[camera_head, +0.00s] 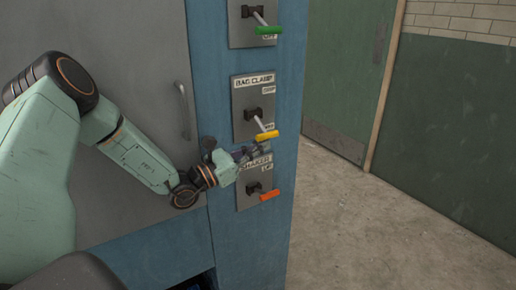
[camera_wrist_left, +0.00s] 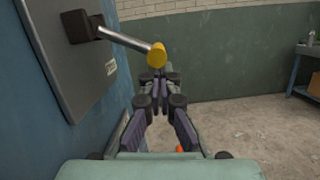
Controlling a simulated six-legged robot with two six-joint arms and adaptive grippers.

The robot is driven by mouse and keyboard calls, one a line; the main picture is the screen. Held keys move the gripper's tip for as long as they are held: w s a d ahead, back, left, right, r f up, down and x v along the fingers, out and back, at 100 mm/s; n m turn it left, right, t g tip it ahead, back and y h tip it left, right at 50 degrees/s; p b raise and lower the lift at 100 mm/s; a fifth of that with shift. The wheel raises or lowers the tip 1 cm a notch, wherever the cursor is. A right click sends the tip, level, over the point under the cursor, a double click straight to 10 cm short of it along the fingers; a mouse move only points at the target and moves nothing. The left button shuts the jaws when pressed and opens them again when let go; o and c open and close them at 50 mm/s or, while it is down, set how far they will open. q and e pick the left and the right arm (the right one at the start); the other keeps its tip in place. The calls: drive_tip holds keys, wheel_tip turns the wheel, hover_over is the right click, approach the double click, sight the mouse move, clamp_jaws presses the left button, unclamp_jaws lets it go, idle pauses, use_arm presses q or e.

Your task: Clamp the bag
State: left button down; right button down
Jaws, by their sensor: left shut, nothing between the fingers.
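The bag clamp plate (camera_head: 243,103), labelled "BAG CLAMP", is on the blue panel. Its lever slants down and right to a yellow handle (camera_head: 267,135). No bag can be made out. My left gripper (camera_head: 262,150) is shut and empty, just below the yellow handle in the head view. In the left wrist view, the yellow handle (camera_wrist_left: 156,55) shows just beyond my closed fingertips (camera_wrist_left: 157,82); I cannot tell whether they touch it. My right gripper is not in view.
A green-handled lever (camera_head: 268,30) is above the clamp plate and an orange-handled lever (camera_head: 269,195) below, close under my gripper. A grey cabinet door with a handle (camera_head: 184,108) is to the left. Bare concrete floor (camera_head: 370,220) lies to the right.

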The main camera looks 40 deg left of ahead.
use_arm(q)
drive_tip(key=shift+r, duration=0.15)
wheel_tip(320, 180, up, 8)
drive_tip(key=d+n+y+p, duration=0.2)
drive_tip(key=n+y+p, duration=0.1)
drive_tip(key=n, duration=0.9)
drive_tip(key=shift+s+y, duration=0.45)
drive_tip(key=shift+y, duration=0.05)
drive_tip(key=shift+r, duration=0.1)
